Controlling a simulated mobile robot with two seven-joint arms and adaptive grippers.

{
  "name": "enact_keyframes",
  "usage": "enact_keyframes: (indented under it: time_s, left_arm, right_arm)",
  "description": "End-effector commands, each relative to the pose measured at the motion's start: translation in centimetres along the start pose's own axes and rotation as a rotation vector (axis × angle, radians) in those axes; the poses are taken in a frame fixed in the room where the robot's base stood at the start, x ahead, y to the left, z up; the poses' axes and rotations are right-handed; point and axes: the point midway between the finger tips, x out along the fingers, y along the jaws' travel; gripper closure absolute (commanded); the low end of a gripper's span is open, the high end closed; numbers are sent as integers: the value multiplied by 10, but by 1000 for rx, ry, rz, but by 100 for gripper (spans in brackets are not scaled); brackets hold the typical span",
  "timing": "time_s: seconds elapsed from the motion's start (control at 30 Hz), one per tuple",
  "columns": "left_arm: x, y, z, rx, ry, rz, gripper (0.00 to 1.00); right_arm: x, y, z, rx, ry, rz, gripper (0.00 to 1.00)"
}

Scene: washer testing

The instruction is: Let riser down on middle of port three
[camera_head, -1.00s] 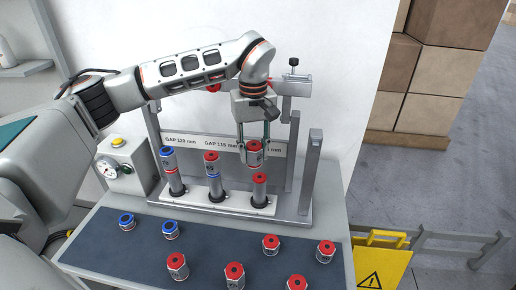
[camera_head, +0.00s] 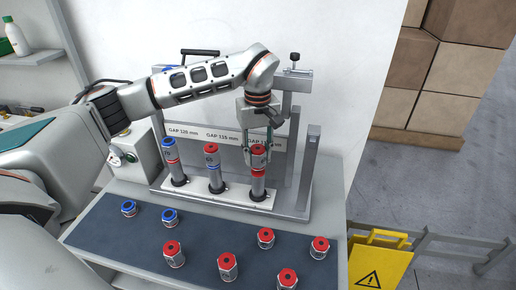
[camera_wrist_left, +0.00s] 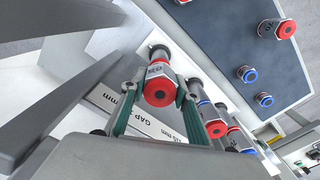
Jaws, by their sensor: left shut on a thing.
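My left gripper (camera_head: 258,143) is shut on a riser (camera_head: 259,157), a silver hex piece with a red top. It holds the riser upright over the right-hand post (camera_head: 258,185) of the row of three. The riser is in line with that post's red-topped piece (camera_head: 258,171); whether they touch I cannot tell. In the left wrist view the riser's red top (camera_wrist_left: 159,91) shows between my two fingers. The middle post carries a red-topped stack (camera_head: 212,158), and the left post carries a blue-topped stack (camera_head: 169,150).
Several loose red and blue pieces lie on the dark mat (camera_head: 120,238) in front. A grey upright (camera_head: 308,170) stands close right of the held riser. The gap label plate (camera_head: 195,133) is behind the posts, and a yellow sign (camera_head: 380,262) stands at right.

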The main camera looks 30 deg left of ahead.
Motion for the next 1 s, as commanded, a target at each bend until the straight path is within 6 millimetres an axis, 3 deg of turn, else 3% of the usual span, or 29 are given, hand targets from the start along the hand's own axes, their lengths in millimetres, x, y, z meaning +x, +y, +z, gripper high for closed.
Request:
enact_keyframes:
  time_s: [1.0]
  left_arm:
    - [12, 0, 0, 0, 1, 1, 99]
  right_arm:
    - [1, 4, -1, -4, 1, 4, 60]
